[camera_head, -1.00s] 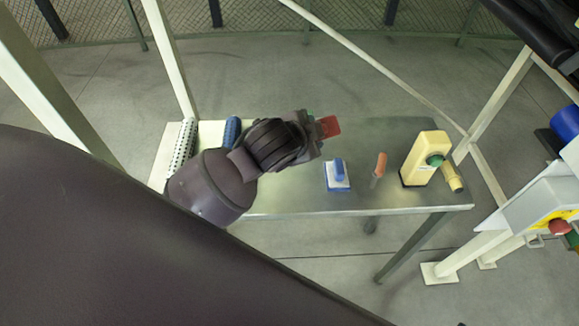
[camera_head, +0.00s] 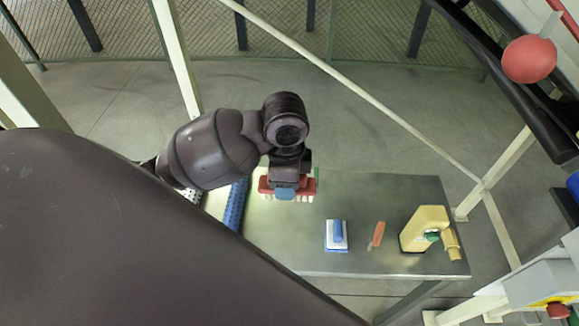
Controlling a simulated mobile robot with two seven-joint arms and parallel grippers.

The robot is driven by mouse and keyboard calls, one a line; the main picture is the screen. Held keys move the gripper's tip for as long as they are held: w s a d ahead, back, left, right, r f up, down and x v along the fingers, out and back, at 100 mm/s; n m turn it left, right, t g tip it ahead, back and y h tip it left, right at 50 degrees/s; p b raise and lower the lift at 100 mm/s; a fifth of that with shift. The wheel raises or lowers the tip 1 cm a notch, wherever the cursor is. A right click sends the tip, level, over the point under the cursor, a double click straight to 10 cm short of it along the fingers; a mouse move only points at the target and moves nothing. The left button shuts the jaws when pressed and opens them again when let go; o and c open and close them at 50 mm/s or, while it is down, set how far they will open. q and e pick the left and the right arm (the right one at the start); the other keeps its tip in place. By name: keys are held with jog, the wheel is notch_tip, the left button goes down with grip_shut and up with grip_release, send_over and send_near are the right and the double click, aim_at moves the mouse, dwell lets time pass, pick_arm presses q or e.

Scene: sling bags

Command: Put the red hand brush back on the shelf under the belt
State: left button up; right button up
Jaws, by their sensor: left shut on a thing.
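The red hand brush (camera_head: 267,185) has pale bristles pointing down and sits at the back left part of the steel shelf. I cannot tell whether the bristles touch the shelf or hang just above it. My left gripper (camera_head: 285,191) is shut on the brush from above, with a bluish fingertip in front of its red body. My wrist hides part of the brush. The metal shelf (camera_head: 380,194) has bare room in its middle. The black belt (camera_head: 500,75) shows at the upper right. My right gripper is not in view.
On the shelf stand a blue and white brush (camera_head: 337,236), an orange-handled tool (camera_head: 377,234) and a cream device (camera_head: 424,228). A blue perforated strip (camera_head: 236,204) lies at the left. A pale diagonal rail (camera_head: 340,73) crosses behind. A red ball-shaped thing (camera_head: 529,59) is at the upper right.

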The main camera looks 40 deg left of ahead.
pick_arm(q)
jog(key=f, duration=0.4)
jog(key=shift+s+d+f, duration=0.15)
jog(key=shift+s+f, duration=0.05)
jog(key=shift+f, duration=0.15)
notch_tip(320, 180, down, 14)
jog(key=shift+w+f, duration=0.1)
dwell(0.4)
jog(key=o, duration=0.9)
jog(key=shift+f, duration=0.1)
notch_tip(320, 180, up, 12)
dwell(0.5)
